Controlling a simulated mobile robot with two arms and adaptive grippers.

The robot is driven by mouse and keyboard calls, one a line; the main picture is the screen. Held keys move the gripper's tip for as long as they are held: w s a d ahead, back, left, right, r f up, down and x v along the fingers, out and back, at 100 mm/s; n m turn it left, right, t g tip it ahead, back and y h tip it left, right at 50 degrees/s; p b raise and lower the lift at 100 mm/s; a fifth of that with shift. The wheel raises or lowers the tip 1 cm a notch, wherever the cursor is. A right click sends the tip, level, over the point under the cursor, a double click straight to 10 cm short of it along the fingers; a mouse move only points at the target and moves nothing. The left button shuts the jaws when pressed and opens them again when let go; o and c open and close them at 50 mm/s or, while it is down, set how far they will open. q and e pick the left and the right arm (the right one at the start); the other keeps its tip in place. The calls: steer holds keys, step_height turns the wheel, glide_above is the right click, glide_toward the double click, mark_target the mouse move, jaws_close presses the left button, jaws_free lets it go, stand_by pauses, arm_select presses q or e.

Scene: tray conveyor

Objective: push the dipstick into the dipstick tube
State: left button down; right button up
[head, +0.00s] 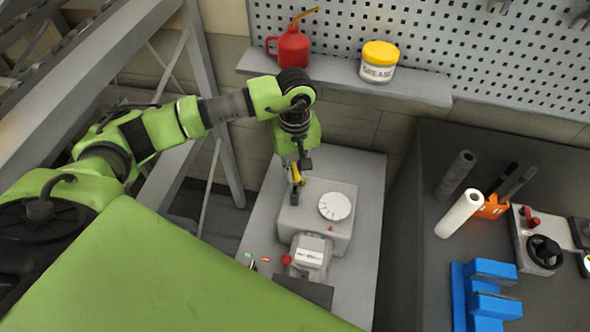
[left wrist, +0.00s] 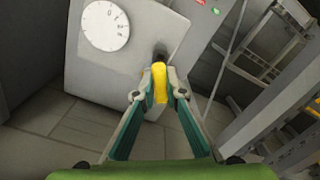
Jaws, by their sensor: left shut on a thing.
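The dipstick's yellow handle (head: 296,173) is between the fingers of my left gripper (head: 298,167), above the left side of the grey machine housing (head: 313,222). In the left wrist view my left gripper (left wrist: 159,80) is shut on the yellow handle of the dipstick (left wrist: 160,88). A short dark piece, which looks like the dipstick tube (left wrist: 161,52), shows just beyond the handle at the housing's edge. The fingers and handle hide the rod, so I cannot tell how far it is in the tube. My right gripper is not in view.
The housing carries a white dial (head: 335,206) on the grey bench (head: 357,165). A red oil can (head: 289,48) and a grease tub (head: 378,64) stand on the shelf behind. A dark table (head: 408,255) with blue blocks (head: 487,290) is at the right.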

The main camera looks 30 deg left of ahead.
mark_target(295, 190)
arm_select(q)
steer(key=shift+b, duration=0.35)
steer(key=shift+b, duration=0.35)
stand_by(0.5)
stand_by(0.7)
steer(key=shift+b, duration=0.4)
steer(key=shift+f+b, duration=2.65)
steer(key=shift+f, duration=0.1)
steer(key=c, duration=2.5)
jaws_free()
steer(key=o, duration=0.5)
